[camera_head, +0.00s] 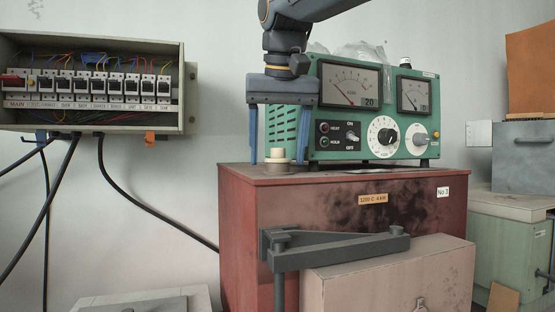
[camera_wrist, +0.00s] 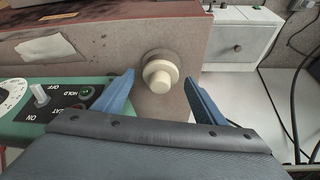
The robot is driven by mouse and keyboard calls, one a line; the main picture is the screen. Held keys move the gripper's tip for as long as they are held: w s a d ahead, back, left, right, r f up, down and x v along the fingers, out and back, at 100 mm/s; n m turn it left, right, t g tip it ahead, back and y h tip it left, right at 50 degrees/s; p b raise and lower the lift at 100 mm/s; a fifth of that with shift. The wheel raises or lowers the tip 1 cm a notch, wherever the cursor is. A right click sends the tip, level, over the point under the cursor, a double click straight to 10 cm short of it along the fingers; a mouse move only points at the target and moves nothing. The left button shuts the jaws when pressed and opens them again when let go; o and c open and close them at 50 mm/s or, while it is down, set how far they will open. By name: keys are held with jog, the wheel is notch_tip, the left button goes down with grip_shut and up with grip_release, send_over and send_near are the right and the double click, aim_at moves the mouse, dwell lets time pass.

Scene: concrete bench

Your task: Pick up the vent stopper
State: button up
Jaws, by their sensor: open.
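The vent stopper (camera_head: 277,154) is a cream stepped knob standing on the front left of the red furnace's top (camera_head: 330,173). In the wrist view the stopper (camera_wrist: 159,75) shows its small round top over a wider base, with a darker ring around it. My gripper (camera_head: 277,160) points straight down over it, with one blue finger on each side. In the wrist view my gripper (camera_wrist: 159,78) is open, and gaps show between both fingers and the stopper. Nothing is held.
A green control box (camera_head: 345,110) with dials and switches stands right beside my gripper on the furnace. A breaker box (camera_head: 90,118) with black cables hangs at left. A dark metal bracket (camera_head: 335,248) and a pinkish box (camera_head: 390,280) are in front of the furnace.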

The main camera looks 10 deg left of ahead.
jog(key=c, duration=1.1)
jog(key=shift+c, duration=0.2)
jog(key=shift+r, duration=0.1)
